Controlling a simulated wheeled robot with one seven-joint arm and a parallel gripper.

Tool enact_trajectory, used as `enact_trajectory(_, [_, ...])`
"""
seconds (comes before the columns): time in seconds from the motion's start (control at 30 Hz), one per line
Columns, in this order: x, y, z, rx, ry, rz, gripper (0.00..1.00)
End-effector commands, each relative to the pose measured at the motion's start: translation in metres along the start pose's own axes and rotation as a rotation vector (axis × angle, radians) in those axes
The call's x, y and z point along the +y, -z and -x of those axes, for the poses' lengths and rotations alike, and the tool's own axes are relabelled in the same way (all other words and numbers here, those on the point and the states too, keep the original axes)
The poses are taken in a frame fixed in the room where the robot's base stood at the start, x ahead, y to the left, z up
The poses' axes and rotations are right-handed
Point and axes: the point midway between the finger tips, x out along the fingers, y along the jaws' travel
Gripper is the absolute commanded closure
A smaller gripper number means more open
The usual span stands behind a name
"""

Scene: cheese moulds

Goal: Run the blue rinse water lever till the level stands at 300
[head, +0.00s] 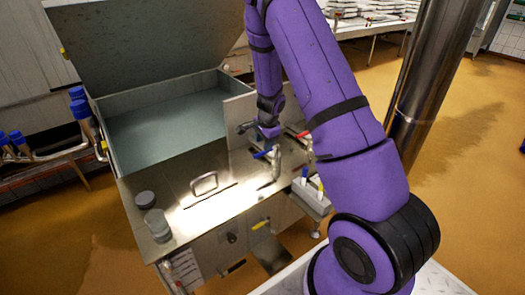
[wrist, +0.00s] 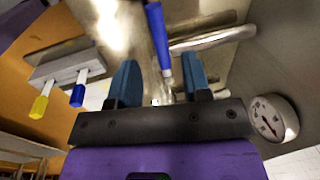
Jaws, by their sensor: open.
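The blue lever (head: 262,154) sits on a metal tap at the right of the steel vat's front bench. In the wrist view the blue lever (wrist: 158,35) shows in the gap between my fingers, toward their tips; I cannot tell whether it touches either one. My gripper (wrist: 161,62) is open, with a finger to each side. In the head view my gripper (head: 267,134) is just above the blue lever, partly hidden by my arm. The vat (head: 165,120) has its lid raised; its inside looks grey-blue. No readable level scale shows.
A red lever (head: 302,134) is close to the right of the blue one. A round dial (wrist: 273,118) is beside my gripper; its figures are too small to read. A holder (head: 312,203) has blue and yellow handles. A clear jar (head: 157,225) stands on the bench.

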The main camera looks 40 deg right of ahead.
Motion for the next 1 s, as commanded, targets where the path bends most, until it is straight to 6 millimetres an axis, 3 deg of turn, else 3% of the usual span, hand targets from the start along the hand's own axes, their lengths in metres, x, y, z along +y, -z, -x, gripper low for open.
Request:
enact_trajectory(0.1, [0.001, 0.000, -0.021, -0.001, -0.002, -0.003, 0.56])
enact_trajectory(0.3, [0.000, 0.000, -0.043, -0.001, -0.001, 0.000, 0.56])
enact_trajectory(0.7, [0.000, 0.000, -0.050, 0.000, 0.001, 0.000, 0.56])
enact_trajectory(0.73, [0.000, 0.000, -0.050, 0.000, 0.001, 0.000, 0.58])
enact_trajectory(0.9, [0.000, 0.000, -0.050, 0.000, 0.001, 0.000, 0.97])
enact_trajectory(1.0, [0.000, 0.000, -0.050, 0.000, 0.001, 0.000, 1.00])
